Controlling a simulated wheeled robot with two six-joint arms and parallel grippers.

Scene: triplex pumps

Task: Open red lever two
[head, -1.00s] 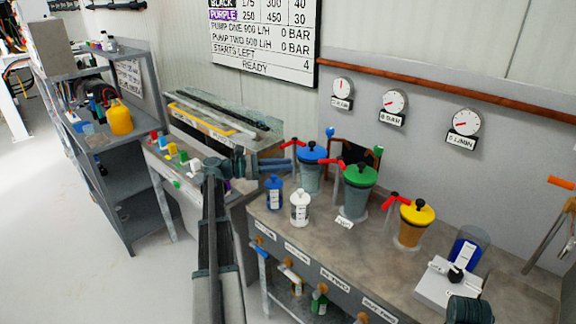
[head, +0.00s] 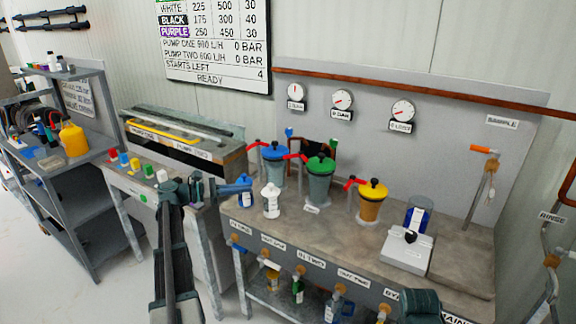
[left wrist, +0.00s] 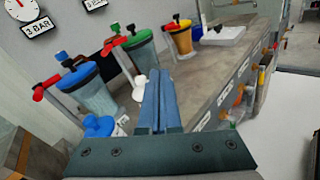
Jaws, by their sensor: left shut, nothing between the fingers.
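Three red levers stand at the lidded vessels on the bench: one (head: 255,144) by the blue-lidded vessel (head: 276,168), one (head: 293,157) by the green-lidded vessel (head: 319,184), one (head: 354,182) by the yellow-lidded vessel (head: 370,207). No number is readable on them; the green vessel's lever is the middle one and also shows in the left wrist view (left wrist: 110,45). My left gripper (head: 236,190) is shut and empty, at the bench's left end near the blue bottle (head: 244,196), apart from the levers. In the left wrist view its closed fingers (left wrist: 158,80) point along the bench.
A white bottle (head: 271,203) stands in front of the vessels, close to my left fingers. Coloured blocks lie on the left table (head: 120,180). A white device (head: 407,252) stands on the right of the bench. Labelled valves line the bench front. Gauges hang on the wall behind.

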